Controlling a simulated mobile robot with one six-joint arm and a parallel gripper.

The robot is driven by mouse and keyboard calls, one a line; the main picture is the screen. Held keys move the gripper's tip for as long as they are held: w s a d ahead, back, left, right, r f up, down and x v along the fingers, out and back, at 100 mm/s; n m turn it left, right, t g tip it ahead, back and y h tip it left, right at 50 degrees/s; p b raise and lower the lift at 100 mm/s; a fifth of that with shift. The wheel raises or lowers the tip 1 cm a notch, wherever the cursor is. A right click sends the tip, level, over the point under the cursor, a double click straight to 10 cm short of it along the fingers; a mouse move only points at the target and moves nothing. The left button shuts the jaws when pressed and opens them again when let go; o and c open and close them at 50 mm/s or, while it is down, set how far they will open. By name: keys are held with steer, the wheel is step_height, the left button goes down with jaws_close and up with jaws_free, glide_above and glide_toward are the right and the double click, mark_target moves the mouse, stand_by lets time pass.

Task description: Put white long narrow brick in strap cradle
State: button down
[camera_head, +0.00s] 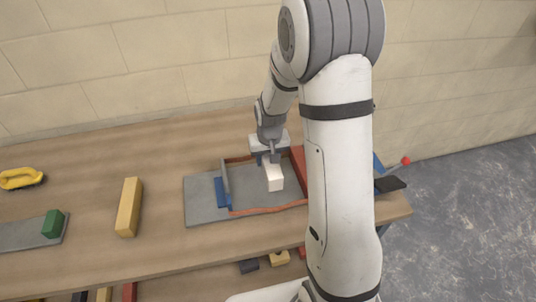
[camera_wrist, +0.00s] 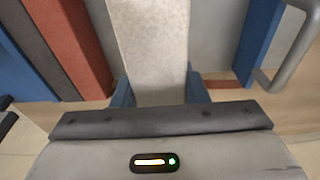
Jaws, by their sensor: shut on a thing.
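My gripper (camera_head: 268,158) is shut on the white long narrow brick (camera_head: 273,175). The brick is over the grey base of the strap cradle (camera_head: 240,207), between its left upright and the red block on its right. I cannot tell whether the brick touches the base. In the wrist view the brick (camera_wrist: 150,40) runs up from between the blue fingertips (camera_wrist: 158,88). The cradle's blue block (camera_head: 222,192) and orange strap (camera_head: 265,209) show beside the brick. My arm hides part of the cradle's right side.
A yellow long brick (camera_head: 128,207) lies on the wooden table (camera_head: 90,180) left of the cradle. A green block (camera_head: 52,223) stands on a grey plate (camera_head: 30,234). A yellow-handled tool (camera_head: 20,178) lies at the far left. A red knob (camera_head: 406,161) sticks out at the right. Several bricks lie on a lower shelf.

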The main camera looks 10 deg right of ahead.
steer(key=shift+a+f+b, duration=0.1)
steer(key=shift+f+b, duration=2.5)
steer(key=shift+f, duration=1.15)
steer(key=shift+f+b, duration=0.4)
steer(key=shift+f, duration=0.1)
steer(key=c, duration=0.8)
jaws_free()
steer(key=shift+s, duration=0.1)
steer(key=shift+o, duration=0.2)
steer(key=shift+s+r, duration=0.2)
steer(key=shift+r, duration=1.1)
steer(key=shift+s+r, duration=0.2)
steer(key=shift+r, duration=1.05)
steer(key=shift+s+r, duration=0.2)
steer(key=shift+r, duration=1.1)
steer(key=shift+r, duration=0.1)
steer(key=s+r, duration=0.8)
steer(key=shift+s, duration=0.1)
steer(key=s+r+t, duration=0.1)
steer(key=s+r, duration=0.4)
steer(key=s, duration=0.8)
steer(key=shift+d, duration=0.3)
